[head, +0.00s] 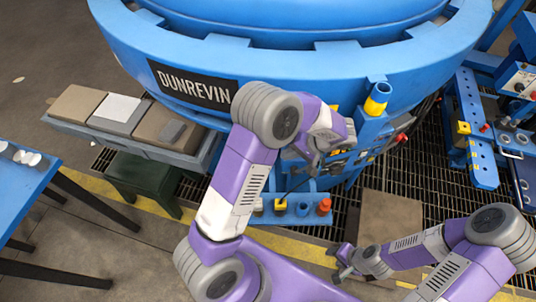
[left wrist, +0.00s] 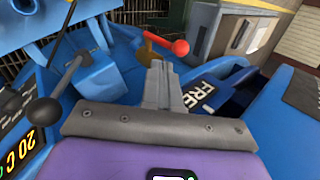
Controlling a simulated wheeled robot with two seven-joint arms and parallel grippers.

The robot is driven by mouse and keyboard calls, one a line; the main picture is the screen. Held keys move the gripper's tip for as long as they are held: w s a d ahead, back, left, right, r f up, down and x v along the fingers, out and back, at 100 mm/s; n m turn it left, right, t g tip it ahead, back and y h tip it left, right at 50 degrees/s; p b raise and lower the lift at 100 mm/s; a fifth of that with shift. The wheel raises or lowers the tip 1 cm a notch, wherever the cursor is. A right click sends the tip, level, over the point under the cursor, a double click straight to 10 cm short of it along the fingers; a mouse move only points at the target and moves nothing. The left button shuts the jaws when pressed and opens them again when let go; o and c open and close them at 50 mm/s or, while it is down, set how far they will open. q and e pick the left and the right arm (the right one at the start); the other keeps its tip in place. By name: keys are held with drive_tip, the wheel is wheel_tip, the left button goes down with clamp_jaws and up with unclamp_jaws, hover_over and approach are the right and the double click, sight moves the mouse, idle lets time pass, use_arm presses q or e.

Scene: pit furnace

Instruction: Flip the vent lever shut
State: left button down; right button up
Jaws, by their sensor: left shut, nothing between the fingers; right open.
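A red knob (head: 402,138) also shows on the right of the blue furnace front in the head view. A second lever, grey with a dark ball knob (left wrist: 42,111), stands at the left of the wrist view. No label tells which lever is the vent lever. My left gripper (left wrist: 157,68) is shut and empty; I cannot tell whether it touches the red-knobbed lever. My right gripper (head: 343,262) is open and empty, low over the floor.
The blue furnace (head: 300,55) fills the back. A lit display (left wrist: 18,150) and a dark plate reading "FRE" (left wrist: 204,95) flank my left gripper. A blue shelf (head: 290,212) with small coloured parts is below. A blue table (head: 20,190) stands at left, a blue rack (head: 475,130) at right.

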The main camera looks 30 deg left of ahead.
use_arm(q)
drive_tip(key=shift+w+a+r+n+y, duration=0.15)
drive_tip(key=shift+w+r+y, duration=0.05)
drive_tip(key=shift+r, duration=0.3)
drive_tip(key=shift+w+a+r+n+y, duration=0.1)
drive_tip(key=shift+w+r+n+y, duration=0.1)
drive_tip(key=shift+r, duration=0.25)
drive_tip(key=b+x, duration=0.2)
drive_tip(key=x, duration=0.8)
drive_tip(key=shift+w, duration=0.1)
